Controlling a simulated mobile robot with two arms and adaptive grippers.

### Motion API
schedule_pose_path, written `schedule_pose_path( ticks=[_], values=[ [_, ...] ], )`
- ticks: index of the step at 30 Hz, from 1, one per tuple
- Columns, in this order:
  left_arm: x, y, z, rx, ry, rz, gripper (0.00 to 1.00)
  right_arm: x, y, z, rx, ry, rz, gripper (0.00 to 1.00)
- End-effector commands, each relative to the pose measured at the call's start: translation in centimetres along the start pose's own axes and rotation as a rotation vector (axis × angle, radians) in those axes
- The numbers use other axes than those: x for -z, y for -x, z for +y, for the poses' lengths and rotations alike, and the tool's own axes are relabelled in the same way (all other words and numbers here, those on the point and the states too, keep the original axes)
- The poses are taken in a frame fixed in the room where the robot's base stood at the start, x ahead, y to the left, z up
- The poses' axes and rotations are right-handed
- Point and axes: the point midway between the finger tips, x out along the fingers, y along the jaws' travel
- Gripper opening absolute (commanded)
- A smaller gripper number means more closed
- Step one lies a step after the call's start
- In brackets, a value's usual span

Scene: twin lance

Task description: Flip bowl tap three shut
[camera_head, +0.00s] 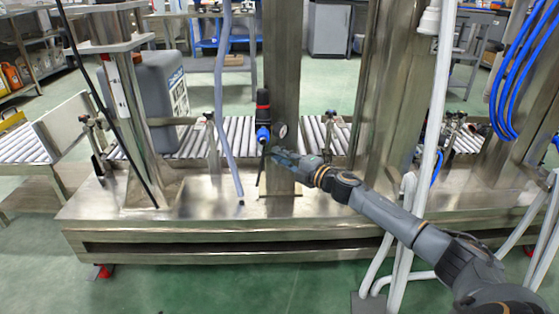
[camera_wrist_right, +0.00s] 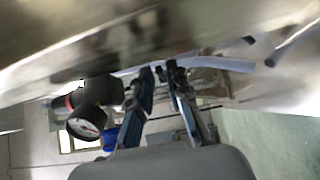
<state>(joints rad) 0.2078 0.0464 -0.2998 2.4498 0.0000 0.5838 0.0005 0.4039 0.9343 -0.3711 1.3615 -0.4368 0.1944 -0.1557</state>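My right gripper (camera_head: 279,156) reaches in from the right, just below and beside a fitting with a gauge on the steel column. In the right wrist view its two fingers (camera_wrist_right: 162,72) stand a narrow gap apart; I cannot make out anything held between them. The fitting (camera_head: 263,108) has a black body, a red ring and a blue part; its round gauge (camera_wrist_right: 86,123) shows left of the fingers in the wrist view. I cannot single out tap three or its handle, nor tell whether the gripper touches anything. My left gripper is not in view.
A steel column (camera_head: 281,80) rises from the steel frame (camera_head: 225,220) behind the gripper. A grey-blue hose (camera_head: 223,110) hangs to its left. A roller conveyor (camera_head: 240,133) runs behind. White pipes (camera_head: 436,120) and blue hoses (camera_head: 512,80) are on the right. Green floor is clear in front.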

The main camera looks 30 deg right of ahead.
Motion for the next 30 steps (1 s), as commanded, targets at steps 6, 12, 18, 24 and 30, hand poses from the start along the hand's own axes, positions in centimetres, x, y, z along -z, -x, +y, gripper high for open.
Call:
schedule_pose_path(
  ticks=[6,12,18,24,30],
  values=[
    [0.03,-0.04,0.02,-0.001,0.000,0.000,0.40,-0.01,-0.23,0.04,0.000,0.000,-0.001,0.17],
    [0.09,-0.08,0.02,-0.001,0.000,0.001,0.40,0.00,-0.21,0.02,0.000,0.000,0.000,0.01],
    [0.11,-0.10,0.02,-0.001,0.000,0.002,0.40,0.02,-0.21,0.05,-0.001,0.000,0.000,0.00],
    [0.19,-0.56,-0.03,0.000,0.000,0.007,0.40,0.27,-0.15,0.13,0.000,-0.001,-0.022,0.00],
    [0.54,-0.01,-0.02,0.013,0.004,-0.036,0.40,0.79,0.04,0.36,-0.001,-0.005,-0.111,0.00]
  ],
)
